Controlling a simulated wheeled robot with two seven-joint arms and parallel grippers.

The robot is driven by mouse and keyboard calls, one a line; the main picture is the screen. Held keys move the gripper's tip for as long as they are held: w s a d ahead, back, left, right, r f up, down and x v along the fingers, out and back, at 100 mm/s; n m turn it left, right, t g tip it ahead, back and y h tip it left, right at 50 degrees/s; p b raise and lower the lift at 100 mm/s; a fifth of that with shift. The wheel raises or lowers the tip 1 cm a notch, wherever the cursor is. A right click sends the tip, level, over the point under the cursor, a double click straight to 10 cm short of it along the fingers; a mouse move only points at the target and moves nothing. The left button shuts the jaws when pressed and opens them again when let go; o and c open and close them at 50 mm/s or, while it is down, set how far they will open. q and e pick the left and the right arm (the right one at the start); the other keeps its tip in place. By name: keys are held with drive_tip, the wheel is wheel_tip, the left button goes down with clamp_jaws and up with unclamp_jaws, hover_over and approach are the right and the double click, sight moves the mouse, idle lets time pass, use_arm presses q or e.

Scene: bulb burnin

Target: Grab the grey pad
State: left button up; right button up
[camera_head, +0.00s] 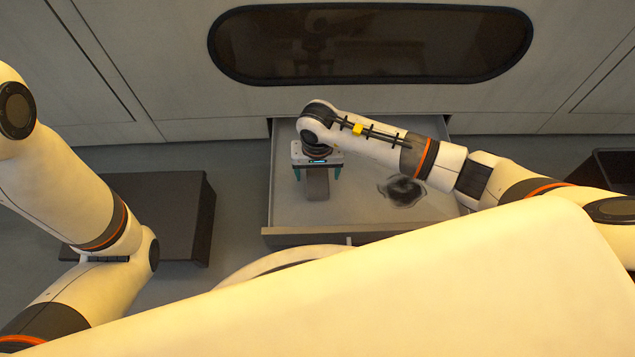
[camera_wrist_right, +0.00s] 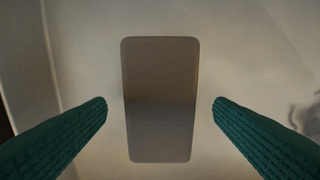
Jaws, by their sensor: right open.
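The grey pad (camera_head: 317,184) lies in the open drawer, towards its left side. In the right wrist view the pad (camera_wrist_right: 160,100) is a flat rectangle with rounded corners, upright in the picture and centred. My right gripper (camera_head: 317,173) is over the pad. Its two green fingers (camera_wrist_right: 160,108) are open, one on each side of the pad, with a gap between each finger and the pad. I cannot tell the exact height of the fingertips above the drawer floor. My left arm comes in at the left, and its gripper is out of view.
The drawer (camera_head: 300,236) is pulled out below a dark oval window (camera_head: 370,45). A dark, smudge-like patch (camera_head: 402,191) lies on the drawer floor right of the pad. A dark low platform (camera_head: 165,210) stands to the left, and a dark box (camera_head: 612,168) at the far right.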

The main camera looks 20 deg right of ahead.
wheel_tip(320, 180, down, 2)
drive_tip(key=shift+f+b, duration=0.25)
drive_tip(key=shift+b, duration=0.3)
drive_tip(key=shift+r, duration=0.1)
drive_tip(key=c, duration=1.1)
drive_tip(key=shift+r, duration=0.1)
